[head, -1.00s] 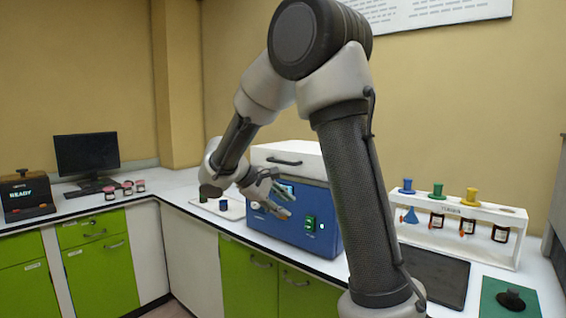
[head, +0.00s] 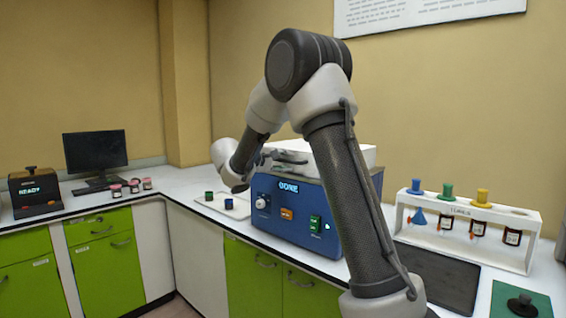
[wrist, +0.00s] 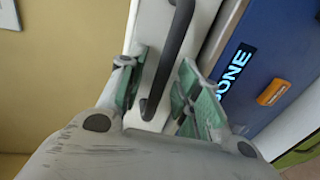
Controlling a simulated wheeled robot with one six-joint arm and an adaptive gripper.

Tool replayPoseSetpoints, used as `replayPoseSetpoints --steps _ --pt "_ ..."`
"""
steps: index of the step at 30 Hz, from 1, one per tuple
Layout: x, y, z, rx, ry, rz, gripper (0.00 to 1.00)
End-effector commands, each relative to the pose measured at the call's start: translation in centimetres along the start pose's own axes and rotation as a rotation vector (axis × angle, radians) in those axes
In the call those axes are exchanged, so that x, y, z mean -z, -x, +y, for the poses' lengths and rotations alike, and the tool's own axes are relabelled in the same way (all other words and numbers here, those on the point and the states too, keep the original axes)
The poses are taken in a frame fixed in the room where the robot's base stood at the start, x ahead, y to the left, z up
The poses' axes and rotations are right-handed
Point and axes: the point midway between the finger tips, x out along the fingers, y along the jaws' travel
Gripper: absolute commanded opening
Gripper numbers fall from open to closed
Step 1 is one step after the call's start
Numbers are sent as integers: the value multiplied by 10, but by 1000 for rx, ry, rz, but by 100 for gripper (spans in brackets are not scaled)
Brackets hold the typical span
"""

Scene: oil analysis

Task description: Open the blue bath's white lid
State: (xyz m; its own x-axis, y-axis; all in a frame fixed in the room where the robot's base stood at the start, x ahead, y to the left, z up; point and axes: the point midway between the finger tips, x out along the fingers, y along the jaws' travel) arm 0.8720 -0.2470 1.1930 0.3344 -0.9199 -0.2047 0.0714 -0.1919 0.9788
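The blue bath (head: 270,222) stands on the counter with a lit "DONE" display on its front. Its white lid (head: 352,155) is on top and looks closed; my arm hides part of it. The lid's dark bar handle (wrist: 174,50) shows in the wrist view. My gripper (wrist: 163,62) is open, with one green-padded finger on each side of the handle's near end. I see gaps between the pads and the handle. In the head view my gripper (head: 285,158) is at the lid's front edge, above the display.
Two small dark-capped items stand on a white tray (head: 238,212) left of the bath. A white rack (head: 470,212) with coloured funnels and bottles stands to the right, behind a dark mat (head: 455,282). A monitor (head: 95,150) and a "READY" device (head: 34,192) stand far left.

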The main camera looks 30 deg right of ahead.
Motion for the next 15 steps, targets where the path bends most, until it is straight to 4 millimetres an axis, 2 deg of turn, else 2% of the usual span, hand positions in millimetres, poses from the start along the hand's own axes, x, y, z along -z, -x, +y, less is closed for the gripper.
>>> replayPoseSetpoints --steps 8,13,15 --pt "0 -2 0 0 0 0 34" --pt "0 -2 0 1 0 0 3" --pt "0 -2 0 1 1 0 0"
